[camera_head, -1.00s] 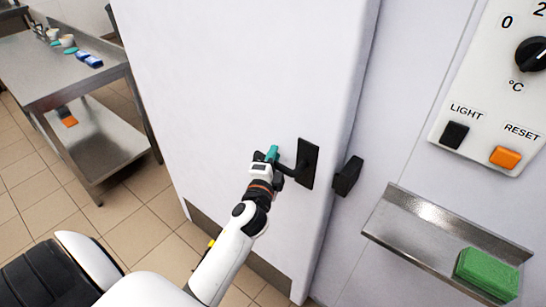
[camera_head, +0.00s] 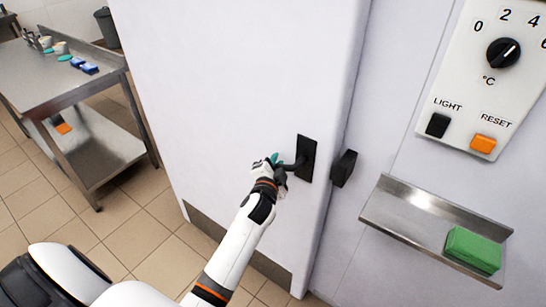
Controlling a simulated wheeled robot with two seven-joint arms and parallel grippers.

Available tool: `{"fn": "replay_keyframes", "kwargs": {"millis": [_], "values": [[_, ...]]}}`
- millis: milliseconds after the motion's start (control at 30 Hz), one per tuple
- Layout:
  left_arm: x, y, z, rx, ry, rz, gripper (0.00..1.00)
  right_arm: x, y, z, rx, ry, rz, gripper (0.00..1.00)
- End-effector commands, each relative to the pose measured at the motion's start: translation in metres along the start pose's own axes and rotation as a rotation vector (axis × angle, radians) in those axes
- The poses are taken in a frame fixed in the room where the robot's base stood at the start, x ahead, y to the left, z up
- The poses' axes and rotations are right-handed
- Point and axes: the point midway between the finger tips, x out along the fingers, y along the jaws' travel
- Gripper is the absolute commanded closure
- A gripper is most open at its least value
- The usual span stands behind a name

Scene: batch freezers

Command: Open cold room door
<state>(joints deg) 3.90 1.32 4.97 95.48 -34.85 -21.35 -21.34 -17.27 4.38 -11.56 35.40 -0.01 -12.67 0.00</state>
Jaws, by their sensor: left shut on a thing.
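The cold room door (camera_head: 225,110) is a thick white slab in the middle of the head view. Its edge stands beside the white wall on the right. A black handle (camera_head: 306,158) with a back plate is mounted near the door's right edge. My left gripper (camera_head: 277,163) is at the handle's lever, shut on it, and its fingers hide most of the lever. A black catch block (camera_head: 343,168) sits on the wall just right of the door edge. My right gripper is not in view.
A steel shelf (camera_head: 400,231) with a green sponge (camera_head: 473,250) is on the wall at right, below a control panel (camera_head: 470,125) with a knob and buttons. A steel table (camera_head: 60,85) stands at left. Tiled floor (camera_head: 140,220) is free between table and door.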

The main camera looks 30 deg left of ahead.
Motion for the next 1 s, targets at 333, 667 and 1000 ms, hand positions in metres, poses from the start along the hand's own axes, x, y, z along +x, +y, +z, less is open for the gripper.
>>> {"fn": "replay_keyframes", "kwargs": {"millis": [333, 667, 1000], "values": [[-0.001, -0.013, -0.001, -0.155, 0.016, -0.066, 1.00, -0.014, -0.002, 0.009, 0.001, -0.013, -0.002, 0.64], [-0.001, -0.017, -0.002, -0.189, 0.019, -0.080, 1.00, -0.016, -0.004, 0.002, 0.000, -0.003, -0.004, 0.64], [-0.001, -0.017, -0.002, -0.186, 0.018, -0.080, 1.00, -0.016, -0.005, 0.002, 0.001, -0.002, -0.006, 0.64]]}}
